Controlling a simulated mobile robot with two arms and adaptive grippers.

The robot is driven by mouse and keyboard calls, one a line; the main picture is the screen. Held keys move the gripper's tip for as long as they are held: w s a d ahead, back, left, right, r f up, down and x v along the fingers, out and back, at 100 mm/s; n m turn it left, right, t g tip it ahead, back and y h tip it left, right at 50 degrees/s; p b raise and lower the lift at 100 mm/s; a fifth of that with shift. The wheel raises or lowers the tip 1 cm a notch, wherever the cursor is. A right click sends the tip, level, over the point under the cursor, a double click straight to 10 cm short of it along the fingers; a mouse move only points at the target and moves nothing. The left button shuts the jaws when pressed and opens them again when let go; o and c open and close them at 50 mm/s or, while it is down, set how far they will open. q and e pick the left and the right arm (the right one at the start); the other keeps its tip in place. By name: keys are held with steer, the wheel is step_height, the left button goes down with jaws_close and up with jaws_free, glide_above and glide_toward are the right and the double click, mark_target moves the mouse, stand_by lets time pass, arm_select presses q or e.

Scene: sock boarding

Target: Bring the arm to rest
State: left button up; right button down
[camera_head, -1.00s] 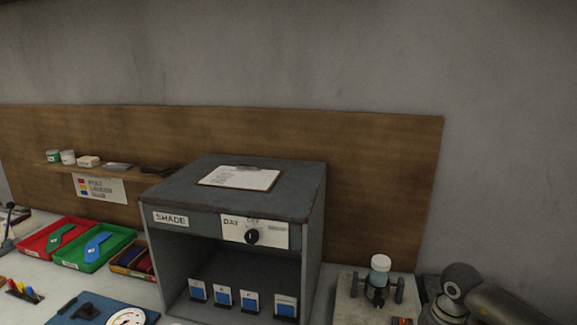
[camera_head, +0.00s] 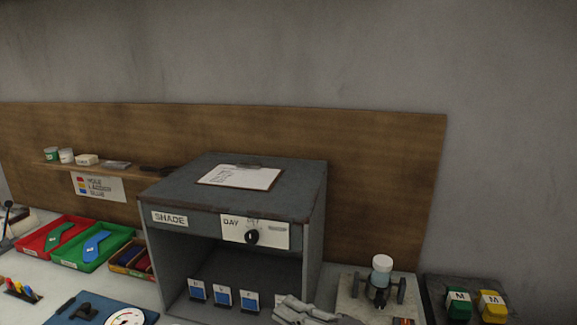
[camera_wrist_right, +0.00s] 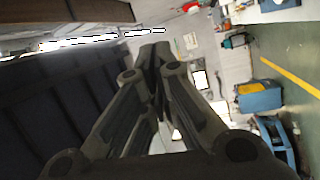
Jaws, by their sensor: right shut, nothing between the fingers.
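My right gripper (camera_head: 303,309) shows at the bottom of the head view, in front of the lower right of the grey shade cabinet (camera_head: 240,184). Its fingers are together and hold nothing. In the right wrist view the fingers of the right gripper (camera_wrist_right: 158,58) meet at their tips, with a dark surface to the left and the room floor to the right. I cannot tell whether the gripper touches the cabinet. My left gripper is not in view.
A small stand with a white-capped jar (camera_head: 381,268) is right of the cabinet. Green (camera_head: 458,303) and yellow (camera_head: 492,304) blocks sit on a dark tray at the far right. Red (camera_head: 50,236) and green (camera_head: 95,250) trays are at left. A clipboard (camera_head: 240,177) lies on the cabinet.

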steer(key=w+d+f+m+t+h, duration=0.1)
steer(key=d+f+m+t+h, duration=0.25)
steer(key=d+m+h, duration=0.5)
steer(key=d+f+m+t+h, duration=0.2)
steer(key=d+m+t+h, duration=0.3)
steer(key=m, duration=0.6)
steer(key=s+d+f+m+g+h, duration=0.4)
steer(key=s+d+f+g, duration=0.15)
steer(key=f, duration=0.25)
steer(key=s+d+f+m+g, duration=0.1)
steer(key=s+f+g, duration=0.45)
steer(key=s, duration=0.45)
steer(key=s+f+m+g, duration=0.1)
steer(key=s+f+g, duration=0.4)
steer(key=s, duration=0.4)
steer(key=s+f+b, duration=0.1)
steer(key=s+f, duration=0.2)
steer(key=f, duration=2.7)
steer(key=s+d+f+g+b, duration=0.1)
steer(key=s+d+f+g, duration=0.1)
steer(key=s+f, duration=1.3)
steer(key=shift+s+d+f, duration=0.25)
steer(key=shift+s+d, duration=0.25)
steer(key=shift+s, duration=0.1)
